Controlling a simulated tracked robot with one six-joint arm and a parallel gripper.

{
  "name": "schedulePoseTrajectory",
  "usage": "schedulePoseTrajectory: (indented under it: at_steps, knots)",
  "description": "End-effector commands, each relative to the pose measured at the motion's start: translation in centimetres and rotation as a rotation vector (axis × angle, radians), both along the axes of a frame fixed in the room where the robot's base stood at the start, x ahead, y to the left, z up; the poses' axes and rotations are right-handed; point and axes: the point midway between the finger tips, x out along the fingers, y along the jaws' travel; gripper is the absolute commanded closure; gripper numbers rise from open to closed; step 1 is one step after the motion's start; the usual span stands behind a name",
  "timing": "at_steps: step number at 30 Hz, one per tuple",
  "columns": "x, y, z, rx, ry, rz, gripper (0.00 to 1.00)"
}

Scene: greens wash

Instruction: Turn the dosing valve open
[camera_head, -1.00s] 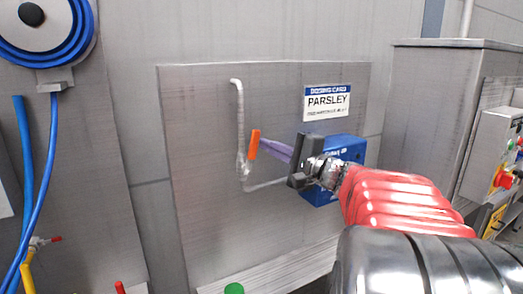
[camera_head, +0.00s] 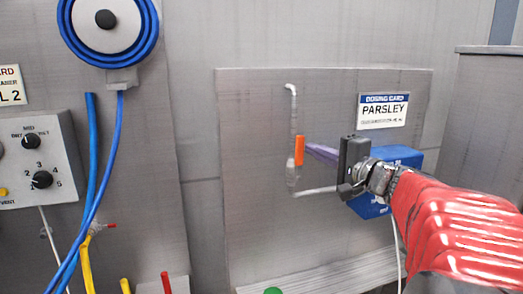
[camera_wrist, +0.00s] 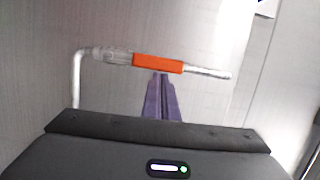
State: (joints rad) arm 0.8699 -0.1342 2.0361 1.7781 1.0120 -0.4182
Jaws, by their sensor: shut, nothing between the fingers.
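The dosing valve shows as an orange handle (camera_head: 299,150) on a pale pipe (camera_head: 293,110) on the steel panel. The handle stands upright, along the vertical run of pipe. In the wrist view the orange handle (camera_wrist: 158,63) lies crosswise, roughly in line with the pipe. My gripper (camera_head: 309,148) has purple fingers, shut and empty, pointing at the handle from the right. In the wrist view its fingertips (camera_wrist: 161,76) are just below the handle's middle; I cannot tell whether they touch it. The valve body behind the handle is not clearly visible.
A blue box (camera_head: 404,156), partly hidden by my arm, sits right of the pipe. A "PARSLEY" dosing card (camera_head: 383,111) is above it. A blue hose reel (camera_head: 107,30) and a knob box (camera_head: 40,160) are at left. The panel left of the pipe (camera_head: 250,180) is bare.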

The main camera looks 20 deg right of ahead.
Motion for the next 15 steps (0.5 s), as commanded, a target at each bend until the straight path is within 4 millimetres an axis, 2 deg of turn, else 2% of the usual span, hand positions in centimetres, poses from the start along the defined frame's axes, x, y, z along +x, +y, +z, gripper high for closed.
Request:
schedulePoseTrajectory:
  at_steps: [5,13,15]
  knots:
    - [0.0,-0.8,0.0,0.0,0.0,0.001,1.0]
    - [-0.2,-3.7,-0.2,0.001,0.001,0.002,1.0]
    - [-0.9,-4.0,-0.1,0.0,0.0,0.001,1.0]
